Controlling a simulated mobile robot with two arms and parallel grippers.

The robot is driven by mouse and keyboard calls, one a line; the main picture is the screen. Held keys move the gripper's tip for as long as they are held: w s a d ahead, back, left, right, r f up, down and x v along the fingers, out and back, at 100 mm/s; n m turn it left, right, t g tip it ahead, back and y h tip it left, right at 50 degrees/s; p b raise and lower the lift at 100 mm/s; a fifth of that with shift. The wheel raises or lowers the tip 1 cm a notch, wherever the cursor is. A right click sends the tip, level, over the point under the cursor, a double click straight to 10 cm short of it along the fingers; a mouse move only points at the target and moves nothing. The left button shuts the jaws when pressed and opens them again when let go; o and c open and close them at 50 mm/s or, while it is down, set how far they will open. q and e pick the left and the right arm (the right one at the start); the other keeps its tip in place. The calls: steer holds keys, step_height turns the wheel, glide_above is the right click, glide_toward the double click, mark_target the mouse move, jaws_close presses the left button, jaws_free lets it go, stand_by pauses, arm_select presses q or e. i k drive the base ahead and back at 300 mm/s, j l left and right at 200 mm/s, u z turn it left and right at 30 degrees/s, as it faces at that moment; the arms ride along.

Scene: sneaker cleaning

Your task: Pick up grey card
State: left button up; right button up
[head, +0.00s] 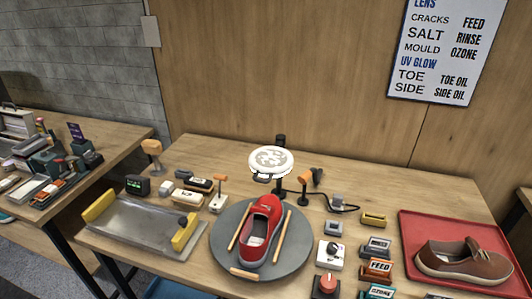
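No object in the head view can be made out for certain as the grey card. A flat light grey rectangle (150,31) is on the wall at the upper left, where the grey blocks meet the wood panel. I cannot tell whether it is a card or a fixed plate. Small grey items (333,228) lie on the table right of the turntable, too small to identify. Neither of my grippers shows in the head view.
The wooden table (205,150) holds a round grey turntable (221,251) with a red shoe (260,230), a clear tray (140,226) with yellow ends, a white round lamp (271,160), several labelled blocks (377,268), and a red tray (415,225) with a brown shoe (462,261). A cluttered side table (112,147) stands left.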

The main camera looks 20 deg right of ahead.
mark_target(377, 245)
steer(key=z, duration=1.6)
steer(key=k+j, duration=0.1)
steer(key=j+u, duration=0.05)
